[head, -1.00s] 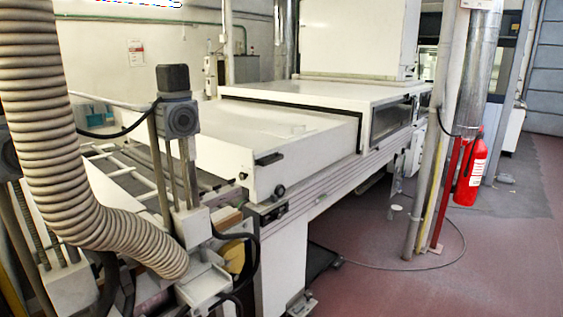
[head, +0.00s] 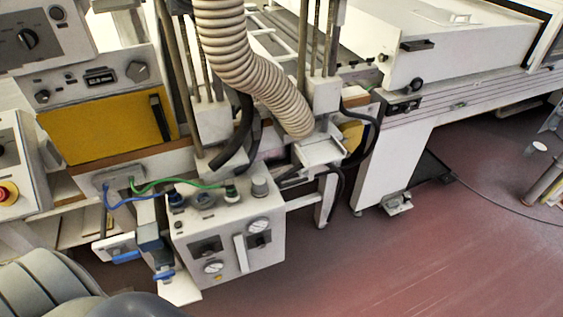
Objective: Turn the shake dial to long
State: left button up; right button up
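Several dials show in the head view, and I cannot read any label that marks one as the shake dial. A dark round knob (head: 416,84) is on the front of the white machine at the right. Neither gripper is in view, and nothing touches these dials.
A beige ribbed hose (head: 240,65) hangs down the middle. A grey box with gauges (head: 228,238) stands low in front, with green and blue tubes on it. A red emergency button (head: 8,194) is at the left edge. The red floor (head: 430,250) is clear at the lower right.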

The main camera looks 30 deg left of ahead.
aim_at(206, 250)
jog(key=u, duration=1.4)
